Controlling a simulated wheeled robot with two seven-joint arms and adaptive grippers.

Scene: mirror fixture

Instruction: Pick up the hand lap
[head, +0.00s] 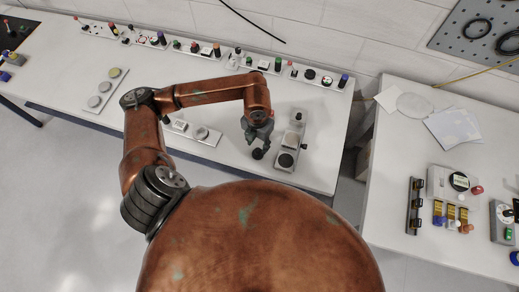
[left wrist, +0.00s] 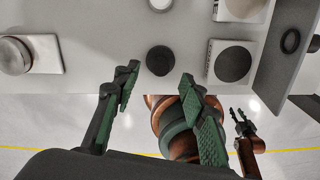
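A small dark round piece, which I take to be the hand lap (head: 258,154), sits on the white bench near its front edge. It also shows as a dark disc in the left wrist view (left wrist: 160,60). My left gripper (head: 258,143) points down just above it. In the left wrist view its green-padded fingers (left wrist: 160,73) are spread, with the disc just beyond the tips, framed by the gap and apparently not gripped. My right gripper (left wrist: 239,115) shows small in the left wrist view, its two fingers apart and empty, well below the bench edge.
A pale fixture (head: 292,142) with a black disc stands close right of the left gripper. A plate with round parts (head: 200,134) lies to its left. Racks of small items (head: 205,49) line the back wall. Another bench (head: 395,200) stands across a gap on the right.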

